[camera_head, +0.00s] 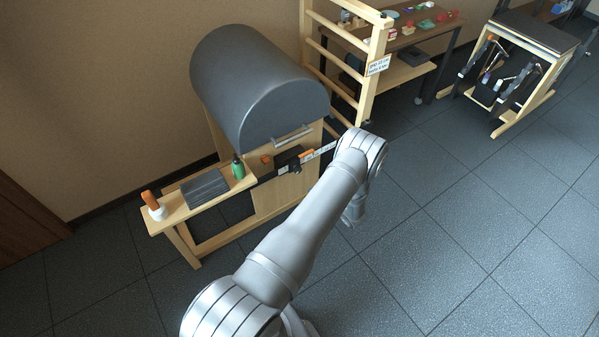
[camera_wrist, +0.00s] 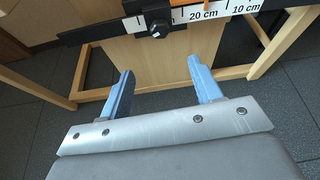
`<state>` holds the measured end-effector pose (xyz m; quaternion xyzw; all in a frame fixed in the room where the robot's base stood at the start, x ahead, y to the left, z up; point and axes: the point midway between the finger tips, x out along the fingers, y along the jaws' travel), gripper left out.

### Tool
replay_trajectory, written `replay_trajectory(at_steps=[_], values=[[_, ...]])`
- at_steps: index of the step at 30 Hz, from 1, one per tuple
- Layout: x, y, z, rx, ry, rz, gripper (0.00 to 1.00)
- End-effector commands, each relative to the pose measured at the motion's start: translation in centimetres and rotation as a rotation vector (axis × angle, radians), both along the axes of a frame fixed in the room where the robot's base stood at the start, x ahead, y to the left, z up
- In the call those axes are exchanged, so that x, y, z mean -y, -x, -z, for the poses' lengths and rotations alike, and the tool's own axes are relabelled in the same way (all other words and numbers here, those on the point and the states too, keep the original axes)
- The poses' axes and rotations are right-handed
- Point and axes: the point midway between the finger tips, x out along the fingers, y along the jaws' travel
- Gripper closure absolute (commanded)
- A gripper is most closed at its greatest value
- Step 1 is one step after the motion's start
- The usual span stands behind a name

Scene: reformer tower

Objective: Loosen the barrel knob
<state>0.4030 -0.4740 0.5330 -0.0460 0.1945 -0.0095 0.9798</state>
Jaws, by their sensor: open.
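The barrel (camera_head: 255,85) is a large dark grey rounded body on a wooden frame. Below it, a black clamp block with a round black knob (camera_wrist: 157,29) sits on a black rail with a white centimetre scale (camera_wrist: 203,13). The clamp block (camera_head: 291,162) also shows in the head view, left of my arm's bend. In the wrist view my gripper (camera_wrist: 160,70) is open, with two blue fingers apart and nothing between them. The knob appears just beyond and above the fingertips, not touched. In the head view my gripper is mostly hidden by my arm.
A wooden bench (camera_head: 180,212) on the left holds a dark pad (camera_head: 205,188), a green bottle (camera_head: 238,167) and a white and orange bottle (camera_head: 154,207). A wooden ladder frame (camera_head: 375,60) stands behind. A stand (camera_head: 520,60) is far right. The right floor is clear.

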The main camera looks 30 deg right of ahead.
Motion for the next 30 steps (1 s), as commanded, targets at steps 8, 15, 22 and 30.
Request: replay_trajectory(at_steps=[8, 15, 22, 30], values=[[0.0, -3.6, 1.6, 0.0, -0.001, -0.005, 0.41], [0.1, -8.5, 3.6, 0.0, 0.0, -0.004, 0.41], [0.3, -12.4, 5.2, 0.0, 0.001, -0.003, 0.41], [0.5, -15.2, 6.3, -0.001, 0.001, -0.001, 0.41]])
